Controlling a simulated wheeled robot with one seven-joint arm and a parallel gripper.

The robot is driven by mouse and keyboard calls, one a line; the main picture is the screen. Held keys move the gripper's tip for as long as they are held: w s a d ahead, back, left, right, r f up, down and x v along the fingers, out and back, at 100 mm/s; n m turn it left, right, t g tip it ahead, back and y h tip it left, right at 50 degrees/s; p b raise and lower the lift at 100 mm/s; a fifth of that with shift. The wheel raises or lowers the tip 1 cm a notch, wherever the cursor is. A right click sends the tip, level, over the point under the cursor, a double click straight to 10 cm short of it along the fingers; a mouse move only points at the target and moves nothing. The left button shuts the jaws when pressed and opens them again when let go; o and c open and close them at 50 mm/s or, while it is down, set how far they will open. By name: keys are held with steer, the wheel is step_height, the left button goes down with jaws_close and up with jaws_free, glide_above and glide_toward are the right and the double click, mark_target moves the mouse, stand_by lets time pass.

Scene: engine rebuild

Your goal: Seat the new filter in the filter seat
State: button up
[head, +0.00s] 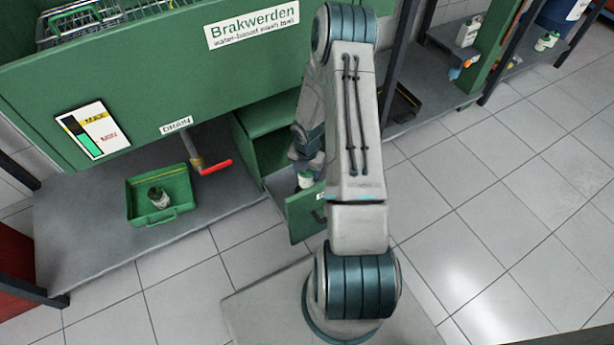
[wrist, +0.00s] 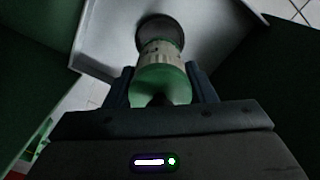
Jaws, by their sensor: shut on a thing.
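The new filter (wrist: 161,55), a pale ribbed cylinder with green bands, is between the fingers of my gripper (wrist: 160,78) in the wrist view. My gripper is shut on its near green end. A round dark ring (wrist: 160,28) shows at the filter's far end, over a grey surface; I cannot tell whether it is the filter seat or part of the filter, or whether they touch. In the head view a small pale-and-green part of the filter (head: 305,180) shows beside my arm, at the open green cabinet (head: 267,122). My arm hides most of the gripper there.
The cabinet door (head: 303,214) stands open below my arm. Left of it are a red-handled drain valve (head: 215,167) and a green tray (head: 133,205) holding a dark-topped cylinder (head: 158,197). The green wash tank (head: 150,65) is above. The tiled floor at right is clear.

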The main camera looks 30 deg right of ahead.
mark_target(307, 183)
steer(key=shift+f+b, duration=2.45)
steer(key=shift+f, duration=0.45)
steer(key=shift+p, duration=0.4)
steer(key=shift+f+b, duration=0.45)
steer(key=shift+f, duration=0.15)
steer(key=o, duration=0.8)
steer(key=shift+r, duration=0.1)
step_height(307, 183, up, 11)
steer(key=p, duration=0.9)
steer(key=shift+p, duration=0.4)
